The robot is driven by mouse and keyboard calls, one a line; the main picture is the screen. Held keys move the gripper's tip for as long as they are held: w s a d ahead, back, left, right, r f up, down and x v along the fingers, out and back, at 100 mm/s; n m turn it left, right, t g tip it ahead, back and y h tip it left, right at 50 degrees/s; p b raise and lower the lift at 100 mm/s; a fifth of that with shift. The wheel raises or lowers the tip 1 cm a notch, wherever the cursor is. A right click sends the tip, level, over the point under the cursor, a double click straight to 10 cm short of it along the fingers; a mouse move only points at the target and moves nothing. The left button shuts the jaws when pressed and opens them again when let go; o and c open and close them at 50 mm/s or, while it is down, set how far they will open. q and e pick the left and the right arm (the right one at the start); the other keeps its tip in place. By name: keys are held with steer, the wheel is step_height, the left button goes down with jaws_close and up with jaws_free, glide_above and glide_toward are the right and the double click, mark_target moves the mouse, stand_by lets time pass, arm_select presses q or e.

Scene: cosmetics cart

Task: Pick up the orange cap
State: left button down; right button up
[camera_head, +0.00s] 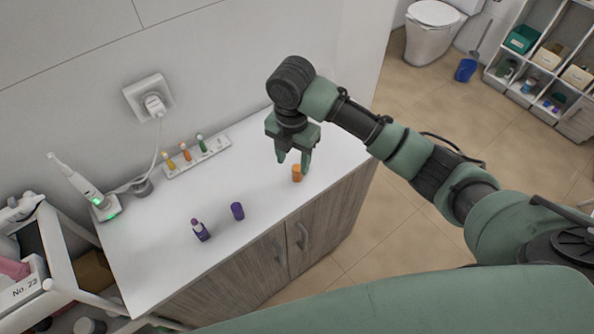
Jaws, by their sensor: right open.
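The orange cap (297,173) stands on the white counter near its right end. My right gripper (293,163) points down just above and behind the cap, with its two green fingers apart. The fingertips are close to the cap, and I cannot tell whether they touch it. Nothing shows between the fingers as held. My left gripper is not in view.
A white holder with small coloured items (197,155) lies along the wall. An electric toothbrush (80,186) stands at the left. The counter's front edge is near the orange cap.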

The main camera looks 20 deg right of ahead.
mark_target(296, 169)
steer(key=f, duration=0.2)
steer(key=f+p, duration=0.1)
steer(key=f, duration=0.1)
steer(key=d+f+p, duration=0.1)
steer(key=f, duration=0.1)
steer(key=shift+w+f, duration=0.15)
steer(key=shift+w, duration=0.2)
steer(key=shift+f+p, duration=0.3)
steer(key=shift+f, duration=0.15)
jaws_close()
